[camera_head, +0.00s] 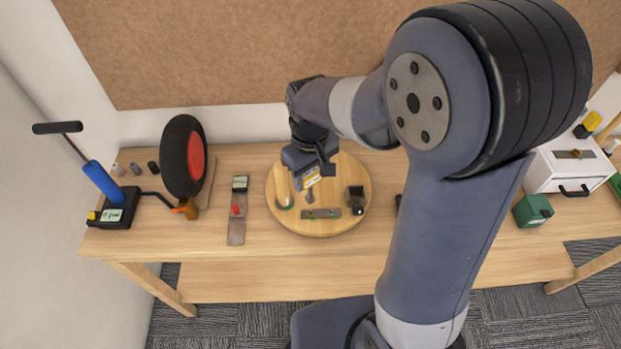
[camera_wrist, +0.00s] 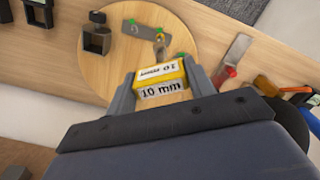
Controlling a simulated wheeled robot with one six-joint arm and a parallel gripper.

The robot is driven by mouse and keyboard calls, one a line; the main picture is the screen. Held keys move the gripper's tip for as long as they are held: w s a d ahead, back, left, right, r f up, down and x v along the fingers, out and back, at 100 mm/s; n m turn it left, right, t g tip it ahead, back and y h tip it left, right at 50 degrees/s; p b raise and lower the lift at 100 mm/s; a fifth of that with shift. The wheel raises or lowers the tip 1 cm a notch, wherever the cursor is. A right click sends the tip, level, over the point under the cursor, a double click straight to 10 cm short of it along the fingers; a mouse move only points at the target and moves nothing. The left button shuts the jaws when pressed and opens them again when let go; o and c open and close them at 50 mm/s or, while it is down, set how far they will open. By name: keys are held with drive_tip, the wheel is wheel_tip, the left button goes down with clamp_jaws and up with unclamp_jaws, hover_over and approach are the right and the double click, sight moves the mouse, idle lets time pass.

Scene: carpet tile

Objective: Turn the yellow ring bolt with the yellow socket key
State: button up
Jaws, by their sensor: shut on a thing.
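My gripper (camera_head: 308,168) is over the round wooden board and is shut on a yellow block with a white label, the socket key (camera_head: 312,177). In the wrist view my gripper (camera_wrist: 160,80) has one finger on each side of the key (camera_wrist: 161,83), whose label reads "10 mm". A short metal shaft (camera_wrist: 160,48) shows just beyond the block, towards the board; whether it touches anything there is unclear.
The round board (camera_head: 279,222) carries a grey plate (camera_head: 321,213) and a dark block (camera_head: 355,200). Left of it are a grey strip with a red knob (camera_head: 236,208), a black-and-red wheel (camera_head: 184,158) and a blue-handled pump (camera_head: 103,184). A white drawer box (camera_head: 566,174) stands far right.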

sight(311, 195)
drive_tip(key=shift+f, duration=0.2)
drive_tip(key=shift+f+b, duration=2.35)
drive_tip(key=shift+f, duration=0.55)
drive_tip(key=n, duration=1)
drive_tip(key=shift+w+n, duration=0.1)
drive_tip(key=shift+n, duration=0.2)
drive_tip(key=shift+r, duration=0.1)
drive_tip(key=shift+m, duration=0.5)
drive_tip(key=shift+r+p, duration=2.05)
drive_tip(key=shift+r, duration=0.25)
